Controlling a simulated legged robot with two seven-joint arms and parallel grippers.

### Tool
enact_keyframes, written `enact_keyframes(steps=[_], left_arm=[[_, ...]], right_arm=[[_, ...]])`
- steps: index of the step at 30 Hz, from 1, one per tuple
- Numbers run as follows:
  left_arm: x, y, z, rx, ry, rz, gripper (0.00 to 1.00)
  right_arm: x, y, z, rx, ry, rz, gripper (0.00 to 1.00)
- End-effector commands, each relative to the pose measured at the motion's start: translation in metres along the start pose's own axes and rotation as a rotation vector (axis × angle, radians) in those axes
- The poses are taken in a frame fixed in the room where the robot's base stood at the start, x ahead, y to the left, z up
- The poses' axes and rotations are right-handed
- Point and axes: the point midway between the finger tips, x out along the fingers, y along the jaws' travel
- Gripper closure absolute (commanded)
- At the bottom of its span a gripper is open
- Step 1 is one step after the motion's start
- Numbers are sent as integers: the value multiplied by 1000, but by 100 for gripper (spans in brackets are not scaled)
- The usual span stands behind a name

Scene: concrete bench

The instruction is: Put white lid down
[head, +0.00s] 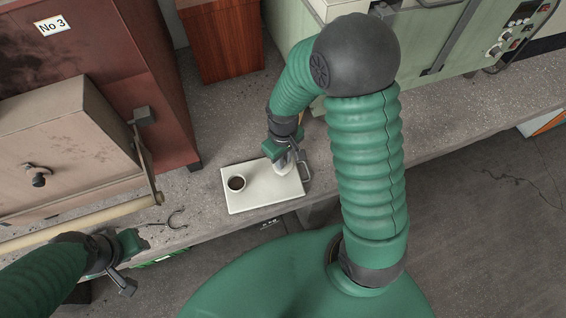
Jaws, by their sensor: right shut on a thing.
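The concrete bench (445,127) has free room to the right of my right arm. A beige box with a handle (62,160) and a reddish cabinet marked No 3 (120,50) stand left. A wooden box (222,42) is behind, green machinery at right. A small dark curved tool (176,221) lies left of the tray.

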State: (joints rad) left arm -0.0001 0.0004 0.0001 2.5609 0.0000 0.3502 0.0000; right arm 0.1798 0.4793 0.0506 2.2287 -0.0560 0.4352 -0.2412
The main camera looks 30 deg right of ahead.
Motion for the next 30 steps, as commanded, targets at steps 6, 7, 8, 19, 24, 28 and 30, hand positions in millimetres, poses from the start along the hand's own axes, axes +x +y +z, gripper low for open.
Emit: enact_keyframes(steps=[6,7,8,19,24,28,30], left_arm=[[-3,0,-1,0,2,0,64],[-3,0,-1,0,2,0,64],[-3,0,-1,0,2,0,64],[-3,0,-1,0,2,0,64],[-10,0,-3,0,2,0,64],[-17,0,-4,0,2,0,64],[-20,0,-5,0,2,0,64]], right_arm=[[-2,0,0,0,1,0,79],[-2,0,0,0,1,0,75],[-2,0,0,0,1,0,72],[-4,0,0,0,1,0,63],[-29,0,-1,1,5,1,63],[-64,0,-1,0,8,2,63],[-82,0,-1,0,6,2,63]])
